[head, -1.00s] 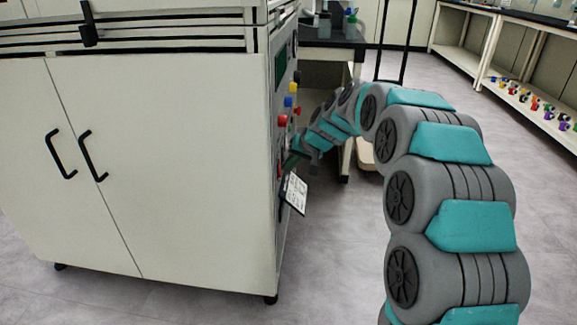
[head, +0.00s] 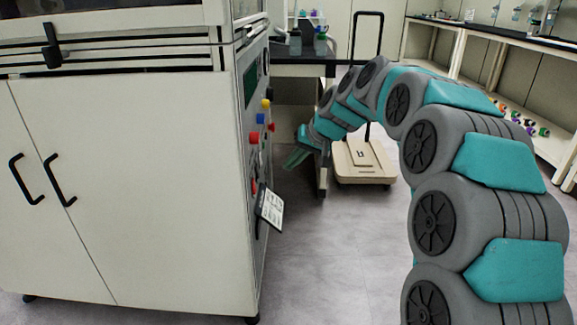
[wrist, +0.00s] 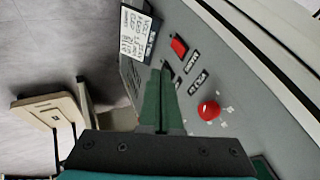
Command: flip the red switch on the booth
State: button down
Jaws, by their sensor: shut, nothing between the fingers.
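The booth (head: 130,190) is the large off-white cabinet at the left of the head view, with a control panel on its right side. The red switch (wrist: 179,47) is a small rectangular rocker on the grey panel in the wrist view, beside printed labels. In the head view a small red spot low on the panel (head: 254,187) appears to be it. My gripper (wrist: 163,66) is shut and empty. Its green fingertips show just left of and below the switch in the wrist view. In the head view my gripper (head: 295,158) stands right of the panel with a visible gap. I cannot tell the switch's position.
A round red knob (wrist: 209,110) sits near the switch. A white printed tag (wrist: 134,33) hangs from the panel. Blue and yellow controls sit higher up. A flat trolley (head: 363,160) stands behind my arm; open floor lies between.

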aim_at(254, 186)
jog(key=shift+p, duration=0.7)
jog(key=p, duration=0.2)
jog(key=shift+f+p, duration=0.1)
jog(key=shift+p, duration=0.25)
jog(key=shift+d+f+h+p, duration=0.15)
jog(key=shift+f+h+p, duration=0.15)
jog(key=shift+f+p, duration=0.4)
jog(key=w+a+f+p, duration=0.1)
jog(key=w+a+f, duration=0.3)
jog(key=a+f, duration=0.4)
jog(key=shift+a+f, duration=0.15)
jog(key=shift+f, duration=0.2)
